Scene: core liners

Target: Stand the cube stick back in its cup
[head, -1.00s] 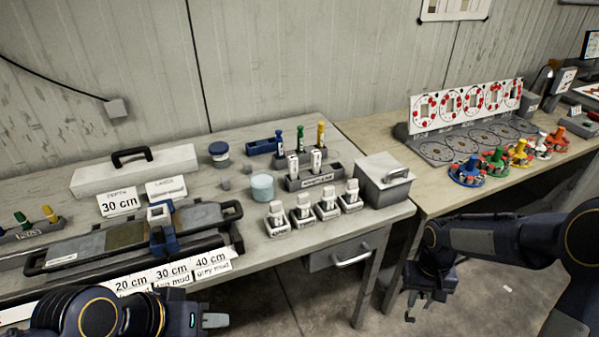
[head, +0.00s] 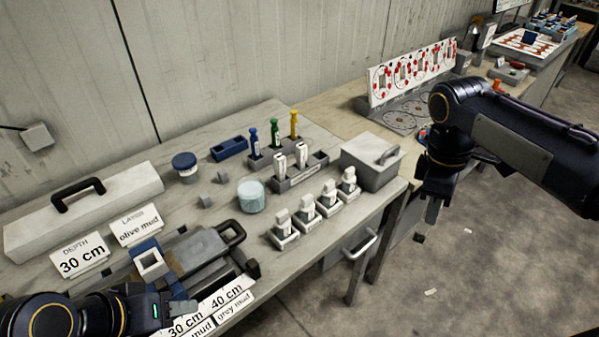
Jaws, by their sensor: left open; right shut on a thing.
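I cannot make out which stick is the cube stick. Several small grey cups (head: 286,240) stand in a row near the table's front edge, each with a white upright piece. Two white sticks stand in a long grey holder (head: 300,178) behind them. My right gripper (head: 424,232) points down past the table's right front edge, above the floor. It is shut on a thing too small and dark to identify. My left gripper (head: 178,306) is open at the lower left, over the table's front by the label cards, close to a blue frame (head: 150,263).
A grey lidded box (head: 372,160) stands right of the cups. A long white handled case (head: 85,210) lies left. A second bench (head: 342,112) continues right.

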